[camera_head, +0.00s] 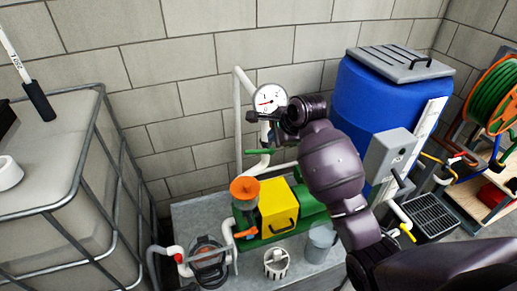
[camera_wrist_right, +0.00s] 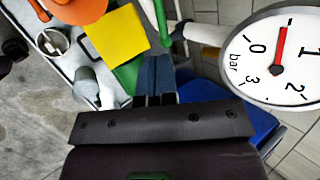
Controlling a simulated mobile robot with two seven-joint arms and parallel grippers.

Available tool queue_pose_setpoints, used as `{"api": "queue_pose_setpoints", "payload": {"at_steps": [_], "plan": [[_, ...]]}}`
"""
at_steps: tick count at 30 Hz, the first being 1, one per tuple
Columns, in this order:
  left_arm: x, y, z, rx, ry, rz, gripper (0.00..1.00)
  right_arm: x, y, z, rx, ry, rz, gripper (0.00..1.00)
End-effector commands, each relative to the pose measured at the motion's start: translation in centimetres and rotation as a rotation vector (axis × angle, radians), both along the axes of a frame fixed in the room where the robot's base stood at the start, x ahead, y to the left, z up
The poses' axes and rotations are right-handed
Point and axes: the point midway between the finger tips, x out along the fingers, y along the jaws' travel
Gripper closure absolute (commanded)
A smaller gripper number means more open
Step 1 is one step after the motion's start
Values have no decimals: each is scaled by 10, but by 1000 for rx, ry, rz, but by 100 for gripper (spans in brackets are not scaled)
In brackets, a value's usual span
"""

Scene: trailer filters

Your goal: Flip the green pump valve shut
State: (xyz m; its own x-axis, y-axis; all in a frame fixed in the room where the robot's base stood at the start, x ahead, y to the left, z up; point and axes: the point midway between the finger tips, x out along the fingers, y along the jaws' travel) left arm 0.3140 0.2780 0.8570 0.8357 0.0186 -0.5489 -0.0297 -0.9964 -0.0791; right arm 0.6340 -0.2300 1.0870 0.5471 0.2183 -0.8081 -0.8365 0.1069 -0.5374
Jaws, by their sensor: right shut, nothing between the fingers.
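The green valve handle (camera_head: 261,151) sticks out sideways, roughly level, on the white pipe (camera_head: 240,95) below the pressure gauge (camera_head: 270,98). In the right wrist view a green bar that looks like this handle (camera_wrist_right: 162,22) shows at the top edge beside a white pipe. My right gripper (camera_head: 266,132) is just above the handle and in front of the pipe. Its blue fingers (camera_wrist_right: 156,78) are together and hold nothing. I cannot tell whether they touch the handle. My left gripper is not in view.
Below stands the pump with a yellow box (camera_head: 279,206) and an orange cap (camera_head: 244,189). A blue tank (camera_head: 375,105) and a grey control box (camera_head: 386,158) stand right. A caged white tank (camera_head: 45,150) fills the left. The gauge is very close to my right gripper.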

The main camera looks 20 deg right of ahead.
Motion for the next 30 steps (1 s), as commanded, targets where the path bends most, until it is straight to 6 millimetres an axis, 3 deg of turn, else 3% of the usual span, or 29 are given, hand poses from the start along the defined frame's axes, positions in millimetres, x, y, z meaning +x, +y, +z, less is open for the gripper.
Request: {"api": "queue_pose_setpoints", "payload": {"at_steps": [18, 30], "plan": [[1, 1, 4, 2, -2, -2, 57, 53, 21, -78, -3, 0, 2, 100], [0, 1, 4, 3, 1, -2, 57, 65, 26, -97, -2, -2, 2, 100]]}}
